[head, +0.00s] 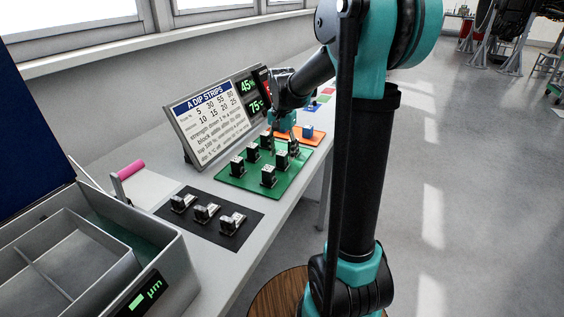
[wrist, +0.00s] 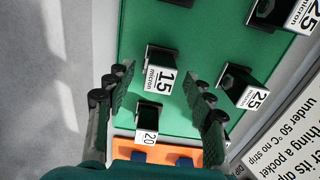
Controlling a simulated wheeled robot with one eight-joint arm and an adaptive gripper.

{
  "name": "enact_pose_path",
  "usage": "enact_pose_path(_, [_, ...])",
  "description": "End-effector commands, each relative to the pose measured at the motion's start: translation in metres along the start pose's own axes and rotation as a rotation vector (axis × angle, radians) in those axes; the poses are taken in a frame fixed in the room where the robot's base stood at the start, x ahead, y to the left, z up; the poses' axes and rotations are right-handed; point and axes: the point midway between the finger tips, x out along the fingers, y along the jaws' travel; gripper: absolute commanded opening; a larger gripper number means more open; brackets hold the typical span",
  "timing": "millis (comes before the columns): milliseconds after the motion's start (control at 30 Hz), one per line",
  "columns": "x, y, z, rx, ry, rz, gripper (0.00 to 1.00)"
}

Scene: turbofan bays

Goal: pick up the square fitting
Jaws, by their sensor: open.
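Three metallic fittings on dark bases, the left one (head: 183,203), the middle one (head: 206,213) and the right one (head: 232,223), stand in a row on a black mat (head: 190,226). I cannot tell from their shapes which is square. My gripper (wrist: 158,82) is open and empty, away from that row, over the green mat (wrist: 205,30); the arm partly hides it in the head view (head: 284,124). Between its fingers in the wrist view are a black block marked 15 (wrist: 161,60) and one marked 20 (wrist: 149,113).
Several labelled black blocks stand on the green mat, one marked 25 (wrist: 239,88) beside the right finger. An orange mat (head: 292,139) holds blue pieces (head: 307,130). A sign board (head: 212,118) stands behind. A grey divided bin (head: 75,262) is at the near left.

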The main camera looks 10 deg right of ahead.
Motion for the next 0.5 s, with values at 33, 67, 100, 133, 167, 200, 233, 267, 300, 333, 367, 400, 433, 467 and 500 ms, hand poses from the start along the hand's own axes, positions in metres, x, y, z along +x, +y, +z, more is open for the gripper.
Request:
enact_pose_path(33, [0.0049, -0.0002, -0.0002, 0.000, 0.000, 0.000, 0.53])
enact_pose_path(67, [0.0070, -0.0001, -0.0002, 0.000, 0.000, 0.000, 0.53])
enact_pose_path(100, [0.0090, -0.0001, -0.0001, 0.000, 0.000, 0.000, 0.53])
enact_pose_path(133, [0.0098, -0.0001, -0.0001, 0.000, 0.000, 0.000, 0.53])
enact_pose_path(167, [0.0102, -0.0001, -0.0002, 0.000, 0.000, 0.000, 0.53])
enact_pose_path(200, [0.0103, -0.0001, -0.0001, 0.000, 0.000, 0.000, 0.53])
enact_pose_path(233, [0.0103, -0.0001, -0.0001, 0.000, 0.000, 0.000, 0.53])
enact_pose_path(267, [0.0102, -0.0001, -0.0001, 0.000, 0.000, 0.000, 0.53])
enact_pose_path(300, [0.0101, -0.0001, -0.0001, 0.000, 0.000, 0.000, 0.53])
enact_pose_path(333, [0.0101, -0.0001, -0.0001, 0.000, 0.000, 0.000, 0.53])
enact_pose_path(367, [0.0101, -0.0001, -0.0001, 0.000, 0.000, 0.000, 0.51])
enact_pose_path(400, [0.0100, -0.0001, -0.0001, 0.000, 0.000, 0.000, 0.46])
enact_pose_path(433, [0.0100, -0.0001, -0.0001, 0.000, 0.000, 0.000, 0.42])
enact_pose_path(467, [0.0100, -0.0001, -0.0001, 0.000, 0.000, 0.000, 0.39])
enact_pose_path(500, [0.0099, -0.0001, -0.0001, 0.000, 0.000, 0.000, 0.34])
